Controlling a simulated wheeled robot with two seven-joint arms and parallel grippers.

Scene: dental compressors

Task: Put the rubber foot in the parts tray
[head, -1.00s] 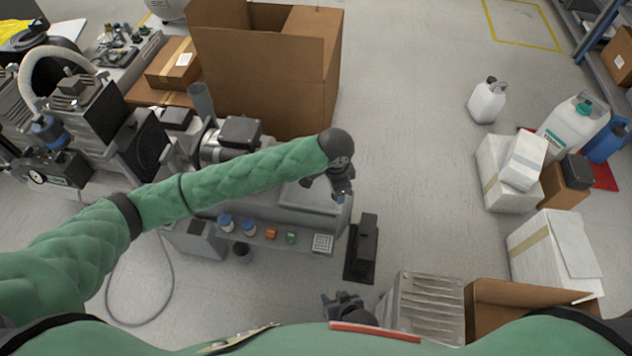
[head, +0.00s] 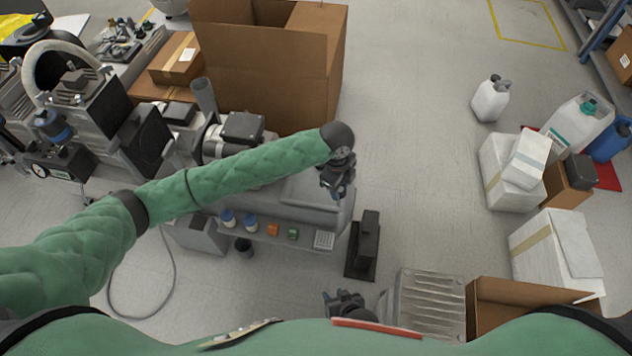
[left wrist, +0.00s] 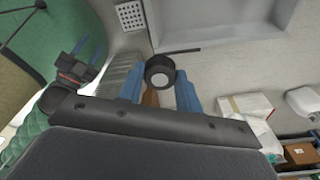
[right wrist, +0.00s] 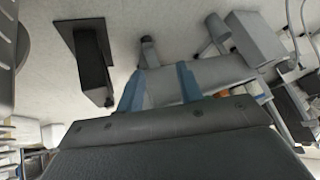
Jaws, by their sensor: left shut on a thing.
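The rubber foot (left wrist: 160,72) is a short black cylinder with a pale round centre. In the left wrist view it sits between the blue fingers of my left gripper (left wrist: 160,88), which is shut on it. In the head view my left gripper (head: 339,190) hangs over the right end of the grey bench, and the foot cannot be made out there. A shallow grey tray (left wrist: 212,22), which looks like the parts tray, lies beyond the foot in the left wrist view. My right gripper (head: 343,304) is low in the head view; its fingers (right wrist: 160,82) are apart and empty.
Blue-capped bottles (head: 250,222), an orange block (head: 273,230), a green block (head: 293,233) and a white grid (head: 324,240) line the bench's front. A black pedal-like stand (head: 366,245) is right of it. A large open carton (head: 262,62) stands behind.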

